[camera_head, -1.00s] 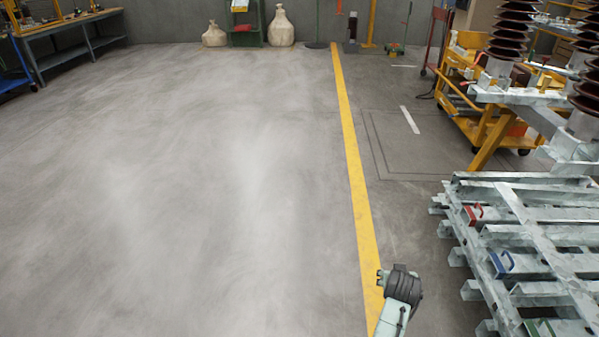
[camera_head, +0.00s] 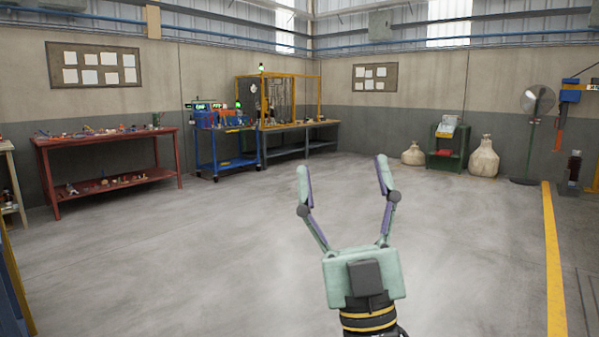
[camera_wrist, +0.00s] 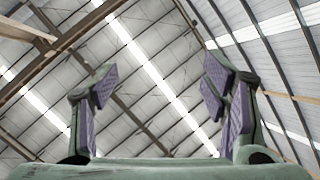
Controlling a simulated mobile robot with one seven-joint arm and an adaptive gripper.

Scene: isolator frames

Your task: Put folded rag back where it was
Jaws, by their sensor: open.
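My gripper (camera_head: 341,168) is raised in front of the body camera, with its two fingers spread wide and nothing between them. In the wrist view my gripper (camera_wrist: 160,90) is also open and empty, pointing up toward the roof. I cannot make out a folded rag in any view. Small items lie on the red workbench (camera_head: 107,143) at the left, but they are too small to tell apart.
A blue cart (camera_head: 222,148) and a yellow-framed bench (camera_head: 300,126) stand along the back wall. A green stand (camera_head: 448,147), two sacks (camera_head: 483,160) and a fan (camera_head: 537,102) are at the right. The grey floor (camera_head: 240,220) between is clear.

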